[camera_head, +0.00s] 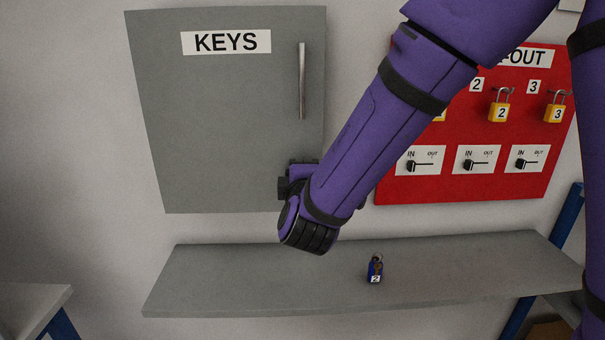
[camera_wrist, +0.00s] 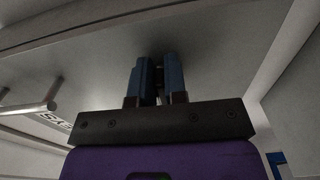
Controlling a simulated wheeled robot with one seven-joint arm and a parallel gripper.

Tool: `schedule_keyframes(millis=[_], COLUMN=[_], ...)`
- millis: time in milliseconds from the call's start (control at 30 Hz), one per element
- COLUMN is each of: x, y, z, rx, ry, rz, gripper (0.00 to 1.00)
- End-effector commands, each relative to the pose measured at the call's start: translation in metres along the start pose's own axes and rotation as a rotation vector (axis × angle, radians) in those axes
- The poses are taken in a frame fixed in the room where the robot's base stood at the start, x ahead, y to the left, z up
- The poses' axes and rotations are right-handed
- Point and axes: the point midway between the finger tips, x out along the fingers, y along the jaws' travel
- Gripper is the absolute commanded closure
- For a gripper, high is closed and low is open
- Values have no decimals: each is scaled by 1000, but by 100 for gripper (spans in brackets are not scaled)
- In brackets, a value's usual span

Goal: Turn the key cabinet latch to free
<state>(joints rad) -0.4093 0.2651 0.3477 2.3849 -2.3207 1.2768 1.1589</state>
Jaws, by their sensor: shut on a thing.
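The grey key cabinet (camera_head: 225,125) labelled KEYS hangs on the wall, its door face closed as far as I can see. It has a vertical metal bar handle (camera_head: 302,80) near its right edge; the handle also shows in the wrist view (camera_wrist: 28,108). My gripper is at the cabinet's lower right, mostly hidden behind my purple arm in the head view. In the wrist view my gripper (camera_wrist: 159,72) has its two fingers against the door, closed around a small dark piece between them, apparently the latch. The latch's turn position is hidden by the fingers.
A red board (camera_head: 480,130) with yellow padlocks (camera_head: 499,112) and IN/OUT switches (camera_head: 477,161) is right of the cabinet, partly behind my arm.

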Motion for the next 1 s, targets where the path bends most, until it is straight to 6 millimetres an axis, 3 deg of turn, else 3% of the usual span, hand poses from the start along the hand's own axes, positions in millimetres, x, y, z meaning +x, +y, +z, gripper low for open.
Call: schedule_keyframes(millis=[33,100,133,467,567,1000], x=[0,0,0,-4,-14,-90], y=[-1,-1,-1,0,0,0], z=[0,0,0,0,-1,-1], rx=[0,0,0,0,-1,0], ry=[0,0,0,1,2,3], rz=[-3,-2,-2,-1,-2,-1], gripper=[80,64,62,62,62,62])
